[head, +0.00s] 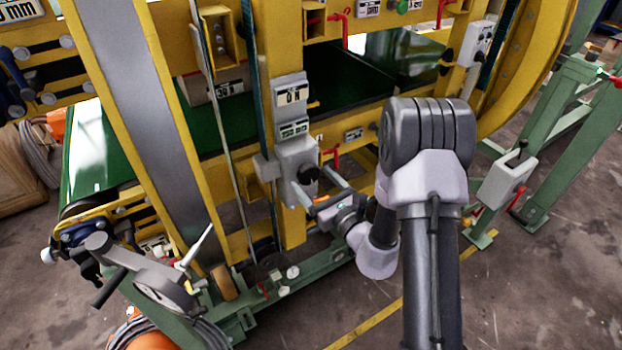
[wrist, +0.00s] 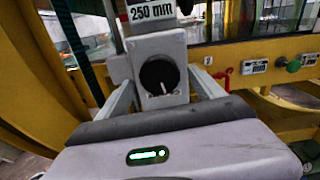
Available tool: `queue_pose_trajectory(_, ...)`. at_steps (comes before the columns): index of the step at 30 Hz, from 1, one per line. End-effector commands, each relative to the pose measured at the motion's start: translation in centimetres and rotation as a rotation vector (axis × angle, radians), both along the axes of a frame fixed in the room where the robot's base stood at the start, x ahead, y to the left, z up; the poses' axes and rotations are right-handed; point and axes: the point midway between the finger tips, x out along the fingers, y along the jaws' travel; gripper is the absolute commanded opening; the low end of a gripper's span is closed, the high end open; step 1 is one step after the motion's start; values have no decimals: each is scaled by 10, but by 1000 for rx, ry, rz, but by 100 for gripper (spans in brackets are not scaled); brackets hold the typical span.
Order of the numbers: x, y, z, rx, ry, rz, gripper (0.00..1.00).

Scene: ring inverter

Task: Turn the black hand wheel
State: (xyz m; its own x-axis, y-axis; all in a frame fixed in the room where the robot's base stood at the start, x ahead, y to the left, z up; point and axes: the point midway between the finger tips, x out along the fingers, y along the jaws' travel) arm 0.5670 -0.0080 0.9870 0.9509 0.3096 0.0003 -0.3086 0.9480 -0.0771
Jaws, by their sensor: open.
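The black hand wheel (head: 309,174) is a small round black knob on the front of a grey box (head: 293,158) on a yellow post. In the wrist view the wheel (wrist: 158,77) faces me, with a short white line pointing down. My gripper (head: 318,186) is open, with its two fingers pointing at the grey box. In the wrist view my gripper (wrist: 160,82) has one finger on each side of the wheel and the box. Gaps show beside the wheel, and whether the fingers touch the box I cannot tell.
A label plate (head: 291,92) sits above the box. A grey crank wheel (head: 163,287) stands at lower left. A red lever (head: 329,155) is just right of the box. A green frame rail (head: 300,272) runs below, and a green stand (head: 570,110) is at right.

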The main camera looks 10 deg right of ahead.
Motion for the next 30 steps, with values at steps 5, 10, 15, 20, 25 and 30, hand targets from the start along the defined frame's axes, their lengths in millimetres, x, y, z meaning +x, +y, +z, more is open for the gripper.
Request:
queue_pose_trajectory(5,17,6,-1,0,0,0,78)
queue_pose_trajectory(10,20,6,0,1,0,-1,78)
queue_pose_trajectory(15,19,6,0,0,1,-1,68)
queue_pose_trajectory(20,19,6,0,0,1,-1,36)
queue_pose_trajectory(25,19,6,-1,1,1,-1,15)
queue_pose_trajectory(30,19,6,0,20,9,-1,15)
